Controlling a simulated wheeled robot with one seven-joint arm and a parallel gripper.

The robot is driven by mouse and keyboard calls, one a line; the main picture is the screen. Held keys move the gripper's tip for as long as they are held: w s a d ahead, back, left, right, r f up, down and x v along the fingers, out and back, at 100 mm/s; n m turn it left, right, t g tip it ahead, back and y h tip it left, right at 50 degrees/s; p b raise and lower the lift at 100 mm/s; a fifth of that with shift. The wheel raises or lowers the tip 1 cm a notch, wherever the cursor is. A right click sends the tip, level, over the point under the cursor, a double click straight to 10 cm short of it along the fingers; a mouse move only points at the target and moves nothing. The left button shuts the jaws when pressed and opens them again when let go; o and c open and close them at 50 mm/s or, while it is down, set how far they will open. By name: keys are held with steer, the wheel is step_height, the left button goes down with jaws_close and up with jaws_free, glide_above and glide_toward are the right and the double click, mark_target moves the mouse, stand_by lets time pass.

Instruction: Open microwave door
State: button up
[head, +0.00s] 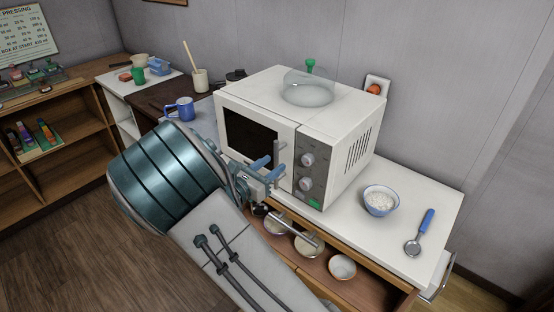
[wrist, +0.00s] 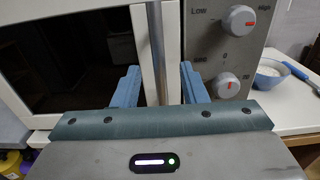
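The white microwave (head: 300,110) stands on the counter with its door (head: 250,138) shut. The door has a dark window and a vertical metal bar handle (head: 277,152) at its right edge, beside the grey control panel with two knobs. The handle also shows in the wrist view (wrist: 157,50). My gripper (head: 268,168) is in front of the door, at the handle's lower part. In the wrist view my gripper (wrist: 162,85) has its two blue fingers apart, one on each side of the handle, with gaps visible on both sides.
A clear dome with a green knob (head: 309,85) sits on the microwave. A bowl of white stuff (head: 380,200) and a blue-handled spoon (head: 420,233) are on the counter at right. Below is an open drawer or shelf with several bowls (head: 342,267). A blue mug (head: 180,109) stands to the left.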

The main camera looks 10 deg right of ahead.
mark_target(275, 163)
steer(key=shift+x, duration=1.55)
steer(key=shift+c, duration=0.3)
